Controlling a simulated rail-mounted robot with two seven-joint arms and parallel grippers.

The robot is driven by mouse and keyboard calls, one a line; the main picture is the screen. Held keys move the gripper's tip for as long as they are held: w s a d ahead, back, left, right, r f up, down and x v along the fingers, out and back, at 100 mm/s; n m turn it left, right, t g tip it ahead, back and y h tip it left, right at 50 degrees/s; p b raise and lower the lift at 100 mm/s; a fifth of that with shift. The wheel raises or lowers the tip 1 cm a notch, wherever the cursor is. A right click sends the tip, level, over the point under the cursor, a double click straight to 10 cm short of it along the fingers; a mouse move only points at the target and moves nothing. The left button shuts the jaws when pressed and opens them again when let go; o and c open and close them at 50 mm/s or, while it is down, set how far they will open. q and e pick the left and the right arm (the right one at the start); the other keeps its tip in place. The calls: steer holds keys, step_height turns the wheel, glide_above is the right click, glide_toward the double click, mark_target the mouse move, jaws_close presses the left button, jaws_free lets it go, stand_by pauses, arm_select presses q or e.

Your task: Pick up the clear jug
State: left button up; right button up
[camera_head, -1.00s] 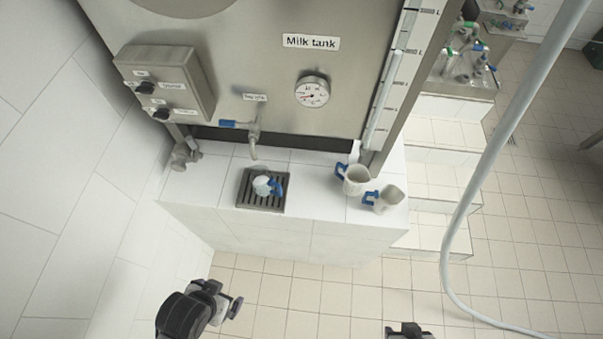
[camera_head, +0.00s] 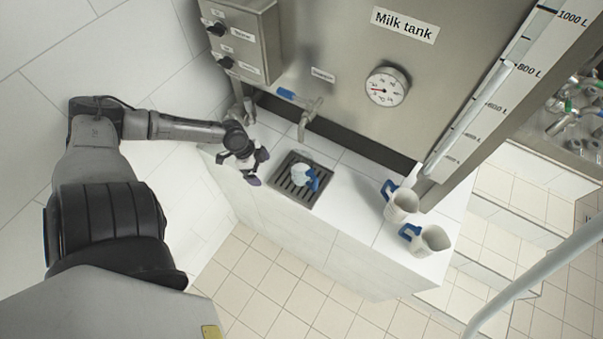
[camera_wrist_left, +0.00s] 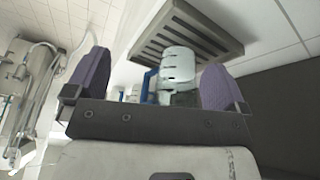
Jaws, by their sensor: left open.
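The clear jug (camera_head: 301,174), pale and see-through with a blue handle, stands on the dark drain grate (camera_head: 284,194) under the tap. My left gripper (camera_head: 257,169) is open and empty, just left of the grate and apart from the jug. In the left wrist view the jug (camera_wrist_left: 178,64) shows between the two purple-grey fingers, beyond them, with its blue handle on the left; its lower part is hidden by the gripper body. My right gripper is not in view.
The tap (camera_head: 308,118) with a blue lever hangs over the grate from the milk tank (camera_head: 345,55). Two white jugs with blue handles, one (camera_head: 402,205) nearer the tank and one (camera_head: 432,240) nearer the corner, stand at the ledge's right. The tiled ledge (camera_head: 345,215) between is clear.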

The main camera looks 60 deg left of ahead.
mark_target(298, 160)
arm_select(q)
steer(key=shift+t, duration=0.4)
steer(key=shift+w+d+r+b, duration=0.2)
steer(key=shift+w+d, duration=0.1)
steer(key=shift+w, duration=1.35)
steer(key=shift+w+d+r+b, duration=0.2)
steer(key=shift+w+d+r, duration=0.05)
steer(key=shift+w, duration=1.35)
steer(key=shift+w+d+r+b, duration=0.2)
steer(key=shift+w+d, duration=0.1)
steer(key=shift+w, duration=1.35)
steer(key=shift+w+d, duration=0.95)
steer(key=shift+w, duration=0.3)
steer(key=shift+x, duration=0.95)
steer(key=shift+w+d+f, duration=0.1)
steer(key=shift+f, duration=0.45)
